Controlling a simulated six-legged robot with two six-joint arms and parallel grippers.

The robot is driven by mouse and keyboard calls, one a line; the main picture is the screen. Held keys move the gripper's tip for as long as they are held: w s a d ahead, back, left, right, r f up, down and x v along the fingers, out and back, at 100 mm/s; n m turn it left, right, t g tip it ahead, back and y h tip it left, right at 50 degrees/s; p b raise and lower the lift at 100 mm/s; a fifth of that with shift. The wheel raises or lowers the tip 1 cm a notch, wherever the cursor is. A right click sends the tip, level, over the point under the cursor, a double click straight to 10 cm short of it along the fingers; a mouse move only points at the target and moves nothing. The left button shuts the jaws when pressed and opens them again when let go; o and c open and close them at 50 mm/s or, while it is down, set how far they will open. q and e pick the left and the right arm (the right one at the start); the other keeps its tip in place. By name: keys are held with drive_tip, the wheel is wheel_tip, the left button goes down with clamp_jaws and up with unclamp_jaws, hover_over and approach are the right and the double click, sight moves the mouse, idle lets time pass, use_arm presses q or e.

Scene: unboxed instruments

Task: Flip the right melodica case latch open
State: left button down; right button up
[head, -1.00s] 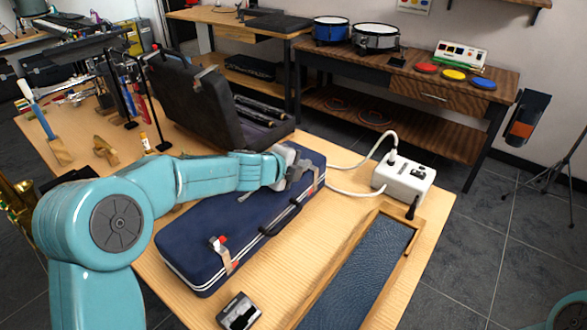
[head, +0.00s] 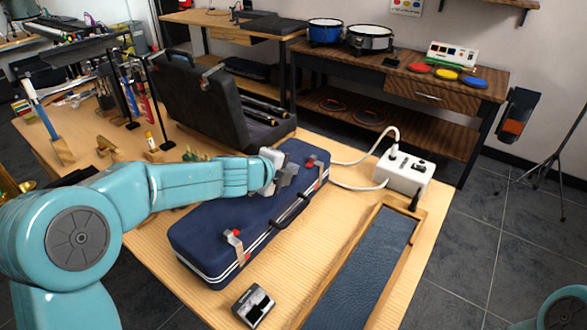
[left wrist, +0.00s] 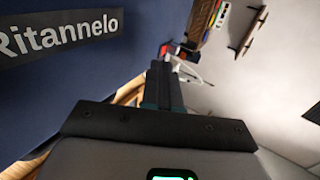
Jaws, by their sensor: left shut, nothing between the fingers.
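The melodica case (head: 215,240) is dark blue with white edge trim and lies shut on the wooden table. Its right latch (head: 313,164), with a red tab, is on the front edge near the far right end. Its left latch (head: 235,243) is nearer me. My left gripper (head: 287,180) is shut and empty above the case lid, to the left of the right latch and apart from it. In the left wrist view the closed fingers (left wrist: 162,85) point towards a small red part near the case's edge. The lid shows "Ritannelo" lettering (left wrist: 60,32). My right gripper is out of view.
A black handle (head: 290,210) sits between the latches. A white power box (head: 403,172) with cables stands beyond the right end. A blue-lined wooden tray (head: 412,222) lies in front. An open black case (head: 200,105) stands behind. A small black-and-silver box (head: 253,305) is near the front.

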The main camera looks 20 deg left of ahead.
use_arm(q)
drive_tip(key=p+v, duration=0.1)
drive_tip(key=v, duration=0.5)
drive_tip(key=shift+s+r, duration=0.25)
drive_tip(key=shift+s+d, duration=0.1)
drive_tip(key=shift+d, duration=0.05)
drive_tip(key=shift+s, duration=0.15)
